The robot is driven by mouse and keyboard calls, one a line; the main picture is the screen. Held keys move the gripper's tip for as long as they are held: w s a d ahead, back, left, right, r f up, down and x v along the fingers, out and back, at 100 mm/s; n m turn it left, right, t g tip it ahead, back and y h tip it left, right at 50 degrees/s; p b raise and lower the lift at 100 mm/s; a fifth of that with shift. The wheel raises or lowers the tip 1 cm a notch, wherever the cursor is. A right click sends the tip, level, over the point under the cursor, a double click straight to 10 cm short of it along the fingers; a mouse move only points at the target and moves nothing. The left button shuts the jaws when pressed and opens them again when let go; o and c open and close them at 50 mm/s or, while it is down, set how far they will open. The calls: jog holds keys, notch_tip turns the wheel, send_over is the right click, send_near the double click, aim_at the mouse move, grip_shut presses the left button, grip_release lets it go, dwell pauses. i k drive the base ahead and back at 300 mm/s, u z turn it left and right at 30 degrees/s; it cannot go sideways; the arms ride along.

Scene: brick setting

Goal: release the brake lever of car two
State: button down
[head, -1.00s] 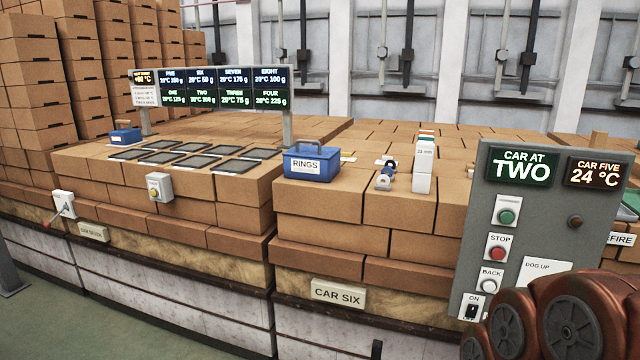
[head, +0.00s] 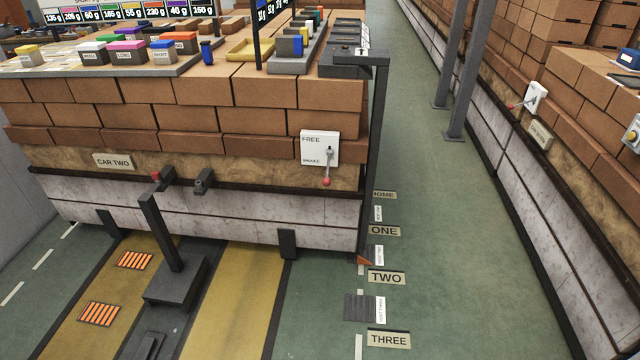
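Car two is a brick-topped car, named by its "CAR TWO" sign (head: 113,162) on the left of its front side in the head view. Its brake lever (head: 327,170) is a short grey rod with a red knob, on a white plate (head: 312,146) near the car's right end. The plate reads FREE at the top and what looks like BRAKE at the bottom. The lever hangs down, its knob at the lower edge by the lower word. My gripper is not in view.
A dark post (head: 377,150) stands at the car's right corner. A post on a dark floor block (head: 176,280) stands before the car. Green floor (head: 460,240) is clear to the right, with floor signs including TWO (head: 386,278). Another brick car (head: 600,130) bounds it.

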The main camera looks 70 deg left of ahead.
aim_at(326, 181)
jog(key=u, duration=2.5)
jog(key=k, duration=0.6)
jog(key=u, duration=0.8)
jog(key=i, duration=0.8)
jog(key=u, duration=0.75)
jog(key=i, duration=0.9)
jog(key=z, duration=0.6)
jog(key=i, duration=0.85)
jog(key=z, duration=0.65)
